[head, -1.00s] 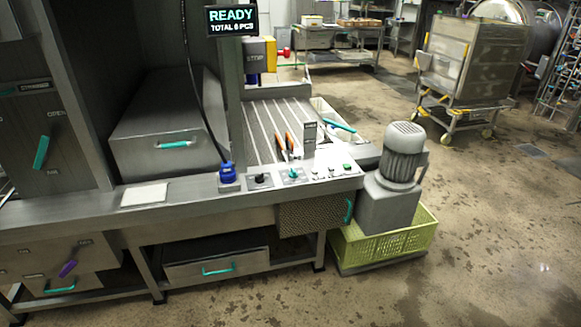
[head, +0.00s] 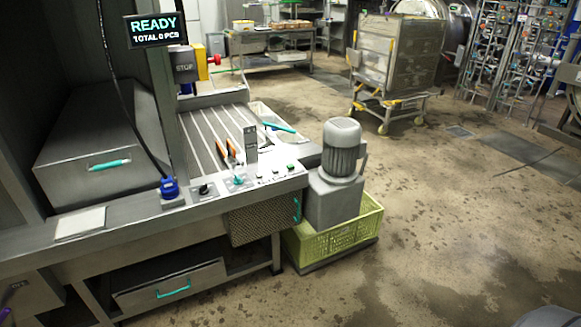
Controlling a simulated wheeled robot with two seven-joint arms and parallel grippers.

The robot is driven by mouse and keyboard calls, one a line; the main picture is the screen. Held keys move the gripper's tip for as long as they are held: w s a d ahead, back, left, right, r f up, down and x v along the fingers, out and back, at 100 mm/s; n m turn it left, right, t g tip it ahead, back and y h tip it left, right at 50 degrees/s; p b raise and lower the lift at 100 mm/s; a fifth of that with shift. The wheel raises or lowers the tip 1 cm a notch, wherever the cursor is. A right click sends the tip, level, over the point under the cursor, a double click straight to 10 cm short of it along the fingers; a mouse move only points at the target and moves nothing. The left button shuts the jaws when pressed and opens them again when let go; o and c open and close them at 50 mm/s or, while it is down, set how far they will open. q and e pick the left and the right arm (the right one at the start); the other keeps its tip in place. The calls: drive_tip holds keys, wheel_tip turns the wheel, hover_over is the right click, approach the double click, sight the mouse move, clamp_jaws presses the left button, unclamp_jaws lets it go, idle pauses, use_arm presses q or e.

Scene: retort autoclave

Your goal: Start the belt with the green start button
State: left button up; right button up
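A small green button (head: 291,166) sits at the right end of the control panel (head: 268,182) on the front edge of the machine. A black knob (head: 203,190) and a teal knob (head: 239,180) are to its left on the same panel. The slatted belt (head: 205,130) lies behind the panel, with orange-and-black handled items (head: 229,148) standing near its front. The display (head: 155,29) above reads READY and TOTAL 0 PCS.
A grey motor (head: 341,150) and a yellow-green crate (head: 345,232) stand right of the panel. A blue plug (head: 169,188) with a black cable is left of the knobs. A wheeled metal cart (head: 395,62) stands behind. The wet floor at right is open.

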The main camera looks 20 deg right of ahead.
drive_tip(key=c, duration=0.7)
drive_tip(key=shift+w+r, duration=0.1)
drive_tip(key=shift+w, duration=0.35)
clamp_jaws()
use_arm(q)
drive_tip(key=shift+s+f, duration=0.2)
drive_tip(key=shift+s, duration=0.5)
use_arm(e)
drive_tip(key=shift+w, duration=0.1)
